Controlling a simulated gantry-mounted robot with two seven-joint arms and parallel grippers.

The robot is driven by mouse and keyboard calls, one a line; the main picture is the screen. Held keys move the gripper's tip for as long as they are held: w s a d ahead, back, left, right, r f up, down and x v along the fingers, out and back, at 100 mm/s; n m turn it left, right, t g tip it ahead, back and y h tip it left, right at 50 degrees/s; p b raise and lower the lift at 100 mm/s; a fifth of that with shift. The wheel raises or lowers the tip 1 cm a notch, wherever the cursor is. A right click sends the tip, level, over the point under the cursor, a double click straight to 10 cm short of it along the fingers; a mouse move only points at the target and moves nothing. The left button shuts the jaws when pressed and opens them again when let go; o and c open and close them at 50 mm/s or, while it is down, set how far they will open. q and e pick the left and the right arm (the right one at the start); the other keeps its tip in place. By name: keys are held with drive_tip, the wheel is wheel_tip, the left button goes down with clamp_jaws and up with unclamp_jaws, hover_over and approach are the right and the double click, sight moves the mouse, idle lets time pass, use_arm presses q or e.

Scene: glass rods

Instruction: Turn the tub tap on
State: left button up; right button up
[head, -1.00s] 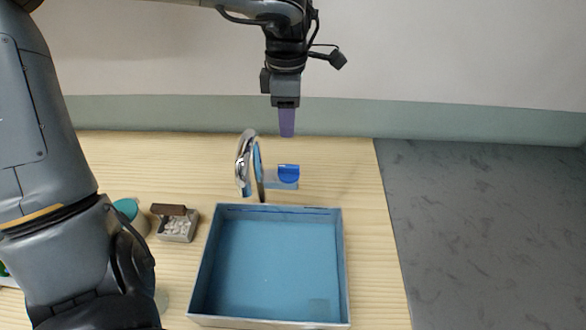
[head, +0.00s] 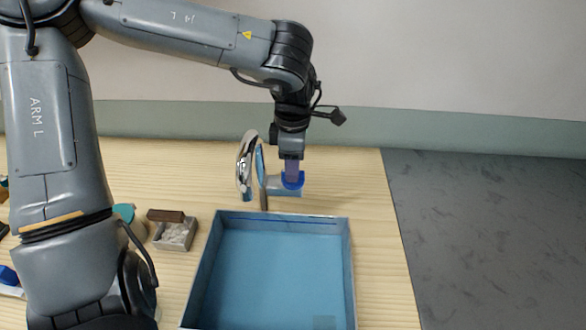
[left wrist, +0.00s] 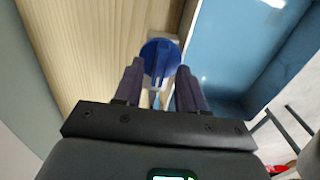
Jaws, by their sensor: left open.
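The tap stands behind the tub's far edge, with a curved chrome spout (head: 246,160) and a blue handle (head: 293,185) on a pale blue base to its right. The open blue tub (head: 218,245) is empty. My left gripper (head: 291,178) points down at the handle, its fingers partly overlapping it in the head view. In the left wrist view the gripper (left wrist: 160,82) is open, and the round blue handle (left wrist: 160,50) shows between and just beyond the fingertips. Contact cannot be told. My right gripper is not in view.
A small grey box with pale pieces (head: 176,235) and a brown bar (head: 165,215) sits left of the tub. A teal-topped item (head: 124,212) is partly hidden by my arm. The wooden table (head: 365,200) is clear right of the tap and ends at a grey floor.

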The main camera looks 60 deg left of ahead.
use_arm(q)
drive_tip(key=shift+f, duration=0.55)
drive_tip(key=shift+c, duration=0.4)
clamp_jaws()
